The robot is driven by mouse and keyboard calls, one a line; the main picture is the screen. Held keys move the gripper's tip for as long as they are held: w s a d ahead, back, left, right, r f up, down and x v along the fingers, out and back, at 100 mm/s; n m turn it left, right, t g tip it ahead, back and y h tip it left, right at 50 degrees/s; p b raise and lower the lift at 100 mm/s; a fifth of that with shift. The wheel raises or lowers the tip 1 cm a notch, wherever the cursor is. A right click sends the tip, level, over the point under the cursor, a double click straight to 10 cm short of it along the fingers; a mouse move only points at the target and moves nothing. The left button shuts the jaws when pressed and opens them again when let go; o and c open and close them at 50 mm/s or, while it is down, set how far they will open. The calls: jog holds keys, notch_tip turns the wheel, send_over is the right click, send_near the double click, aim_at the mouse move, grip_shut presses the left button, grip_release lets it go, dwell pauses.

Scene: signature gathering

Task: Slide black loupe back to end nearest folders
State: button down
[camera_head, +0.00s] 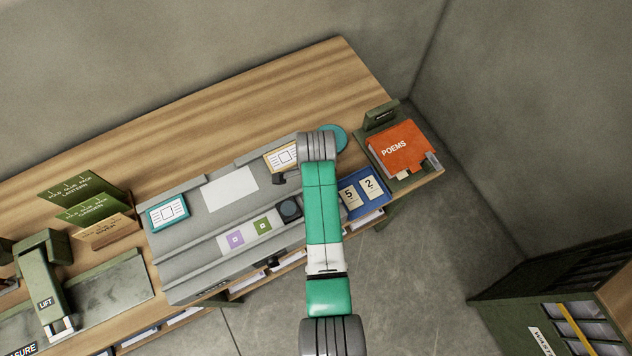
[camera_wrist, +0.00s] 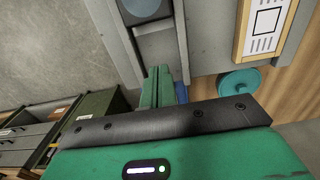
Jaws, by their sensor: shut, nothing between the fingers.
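The black loupe (camera_head: 289,210) sits at the right end of a pale strip on the grey sloped stand (camera_head: 205,273), just left of my arm. What looks like its round lens in a dark square frame shows at the top of the wrist view (camera_wrist: 145,8). The green folders (camera_head: 80,197) stand upright at the left of the table, far from the loupe. In the wrist view my gripper (camera_wrist: 160,72) has its green fingers together and empty, a little below the loupe in the picture. Contact cannot be told. The arm hides the gripper in the head view.
Purple (camera_head: 236,239) and green (camera_head: 262,226) squares lie on the strip left of the loupe. A teal-framed card (camera_head: 168,212), a yellow-framed card (camera_head: 283,158) and a blue number holder (camera_head: 363,193) surround it. An orange POEMS book (camera_head: 400,149) stands right.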

aim_at(289, 210)
notch_tip(289, 210, down, 4)
jog(key=shift+f+b, duration=0.1)
jog(key=shift+b, duration=0.2)
jog(key=a, duration=0.1)
jog(key=s+a+p, duration=0.1)
jog(key=a, duration=0.1)
jog(key=shift+s, duration=0.1)
jog(key=shift+s+a+f, duration=0.1)
jog(key=shift+s+a, duration=0.05)
jog(key=shift+a, duration=0.15)
